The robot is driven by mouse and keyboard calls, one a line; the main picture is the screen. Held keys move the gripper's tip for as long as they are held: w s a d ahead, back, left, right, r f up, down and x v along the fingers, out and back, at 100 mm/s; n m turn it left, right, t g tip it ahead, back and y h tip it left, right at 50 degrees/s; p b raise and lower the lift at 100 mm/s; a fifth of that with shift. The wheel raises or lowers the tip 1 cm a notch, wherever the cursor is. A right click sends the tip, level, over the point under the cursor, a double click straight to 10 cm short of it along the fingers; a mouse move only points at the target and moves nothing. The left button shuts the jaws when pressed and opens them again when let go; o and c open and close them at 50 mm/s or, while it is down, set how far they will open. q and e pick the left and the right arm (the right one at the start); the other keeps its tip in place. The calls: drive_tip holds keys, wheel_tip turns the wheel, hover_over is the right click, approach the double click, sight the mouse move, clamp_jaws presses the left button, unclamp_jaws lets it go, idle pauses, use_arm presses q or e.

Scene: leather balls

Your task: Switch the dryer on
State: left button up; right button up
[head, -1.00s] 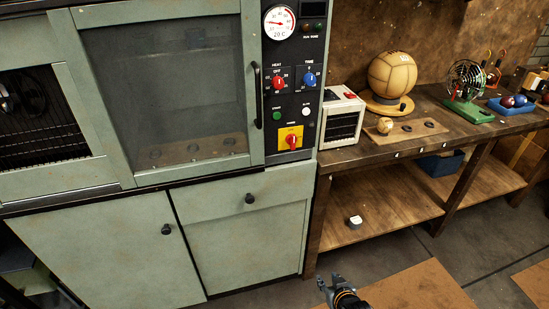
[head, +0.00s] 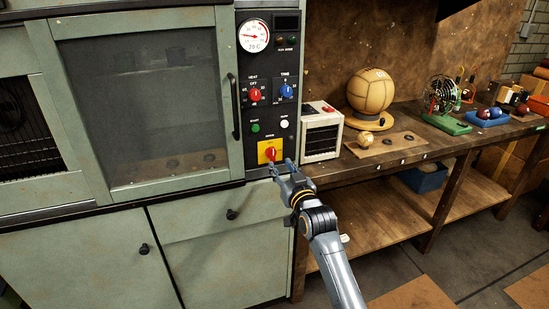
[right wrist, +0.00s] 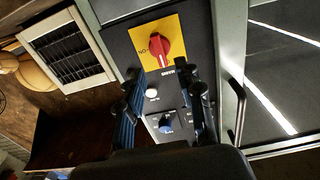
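The dryer is a pale green cabinet with a glass door (head: 150,100) and a black control panel (head: 270,105). Low on the panel is a red rotary switch (head: 270,153) on a yellow plate (head: 262,146). The switch also shows in the right wrist view (right wrist: 160,46), with its white mark pointing toward the fingers. My right gripper (head: 284,167) is just below the plate, its fingers spread apart and empty. In the right wrist view the fingers (right wrist: 165,80) point toward the switch, and no contact can be made out. My left gripper is not in view.
Above the switch are a green button (head: 255,128), a white button (head: 284,124), a red HEAT knob (head: 255,95) and a blue TIME knob (head: 286,91). The door handle (head: 234,106) stands out left of the panel. A small white heater (head: 321,132) and a ball (head: 369,91) stand on the bench at right.

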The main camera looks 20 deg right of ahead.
sight(274, 155)
drive_tip(key=w, duration=0.6)
drive_tip(key=shift+a, duration=0.1)
clamp_jaws()
